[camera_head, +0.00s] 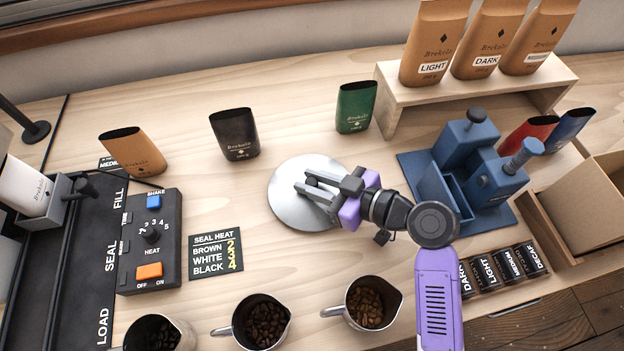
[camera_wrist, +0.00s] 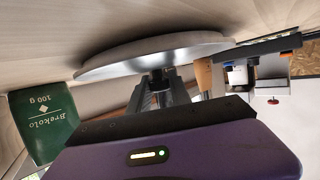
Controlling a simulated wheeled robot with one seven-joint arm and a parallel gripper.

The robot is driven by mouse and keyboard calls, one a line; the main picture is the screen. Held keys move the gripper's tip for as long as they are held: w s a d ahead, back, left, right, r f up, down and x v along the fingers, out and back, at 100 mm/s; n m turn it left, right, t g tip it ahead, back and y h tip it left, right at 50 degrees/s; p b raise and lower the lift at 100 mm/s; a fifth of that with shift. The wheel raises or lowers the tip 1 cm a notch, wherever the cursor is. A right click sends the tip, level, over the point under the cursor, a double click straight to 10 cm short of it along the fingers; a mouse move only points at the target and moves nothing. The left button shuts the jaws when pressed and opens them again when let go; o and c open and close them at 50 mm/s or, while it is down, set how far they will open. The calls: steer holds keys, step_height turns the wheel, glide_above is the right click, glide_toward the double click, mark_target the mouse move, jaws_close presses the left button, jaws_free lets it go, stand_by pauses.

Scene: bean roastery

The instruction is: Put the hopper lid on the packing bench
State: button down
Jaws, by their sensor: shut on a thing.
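The hopper lid (camera_head: 290,212) is a round, flat silver disc in the middle of the packing bench (camera_head: 190,80). My gripper (camera_head: 306,190) reaches over the lid from the right in the head view, its fingers shut on the lid's knob, which is mostly hidden between them. In the wrist view the lid (camera_wrist: 150,56) shows nearly edge-on in front of the fingers (camera_wrist: 158,84), close to the pale wooden bench top. I cannot tell whether its rim touches the bench.
A green bag (camera_head: 356,107) and black bag (camera_head: 234,134) stand behind the lid. A blue device (camera_head: 468,170) is to the right. Metal jugs of beans (camera_head: 262,320) line the front. A sealer control box (camera_head: 150,240) and heat card (camera_head: 216,254) are left. Bare wood surrounds the lid.

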steer(key=shift+f, duration=0.15)
steer(key=c, duration=1.2)
jaws_free()
steer(key=shift+r, duration=0.2)
steer(key=shift+d, duration=0.2)
steer(key=b+v, duration=0.1)
steer(key=v, duration=1)
steer(key=shift+s+d+r, duration=0.15)
steer(key=shift+s+d, duration=0.1)
steer(key=shift+d, duration=0.05)
